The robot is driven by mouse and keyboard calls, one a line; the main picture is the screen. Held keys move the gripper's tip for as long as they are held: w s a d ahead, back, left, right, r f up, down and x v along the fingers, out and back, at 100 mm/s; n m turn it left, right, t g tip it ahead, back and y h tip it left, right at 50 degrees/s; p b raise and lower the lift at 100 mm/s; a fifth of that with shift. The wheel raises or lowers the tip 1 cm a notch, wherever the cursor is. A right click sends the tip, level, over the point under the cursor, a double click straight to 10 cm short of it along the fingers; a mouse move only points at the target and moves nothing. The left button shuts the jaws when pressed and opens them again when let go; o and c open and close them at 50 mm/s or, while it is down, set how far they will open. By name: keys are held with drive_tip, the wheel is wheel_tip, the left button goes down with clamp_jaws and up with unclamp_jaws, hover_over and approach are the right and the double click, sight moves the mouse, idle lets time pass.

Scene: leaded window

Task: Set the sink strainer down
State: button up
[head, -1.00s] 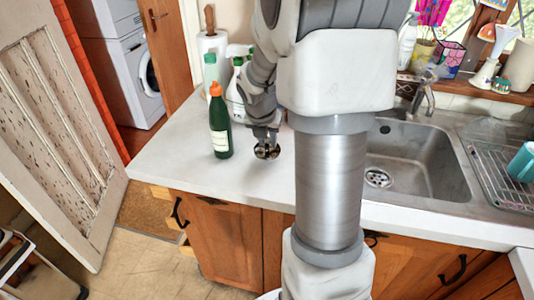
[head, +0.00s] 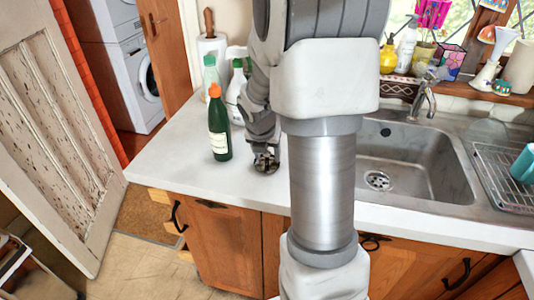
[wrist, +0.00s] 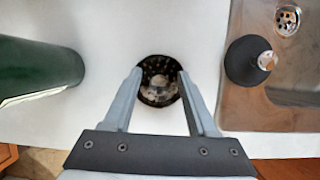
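The sink strainer (wrist: 160,85) is a small round dark metal piece with holes. It sits between the two fingertips of my gripper (wrist: 160,76), which touch its rim on both sides. In the head view the strainer (head: 265,167) is low at the white counter (head: 190,150), right of the green bottle. It looks at or very near the counter surface; I cannot tell whether it touches. My arm hides part of the counter behind it.
A green bottle with an orange cap (head: 219,130) stands left of my gripper. Spray bottles and a paper roll (head: 211,60) stand behind it. The sink (head: 415,165) lies right. A dark round object with a clear knob (wrist: 246,58) sits by the sink edge. The counter's front left is clear.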

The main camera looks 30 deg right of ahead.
drive_tip(key=p+v, duration=0.3)
drive_tip(key=v, duration=0.9)
drive_tip(key=shift+r, duration=0.15)
drive_tip(key=s+a+r+m+t+y+p, duration=0.1)
drive_tip(key=s+a+r+m+t, duration=0.15)
drive_tip(key=a+m, duration=0.9)
drive_tip(key=s+a+r+m+y, duration=0.1)
drive_tip(key=s+a+r+m, duration=0.2)
drive_tip(key=s+m, duration=0.4)
drive_tip(key=s+a+r+m+y, duration=0.1)
drive_tip(key=s+a+r+m, duration=0.2)
drive_tip(key=s+m, duration=0.4)
drive_tip(key=shift+r+m, duration=0.55)
drive_tip(key=shift+r, duration=0.05)
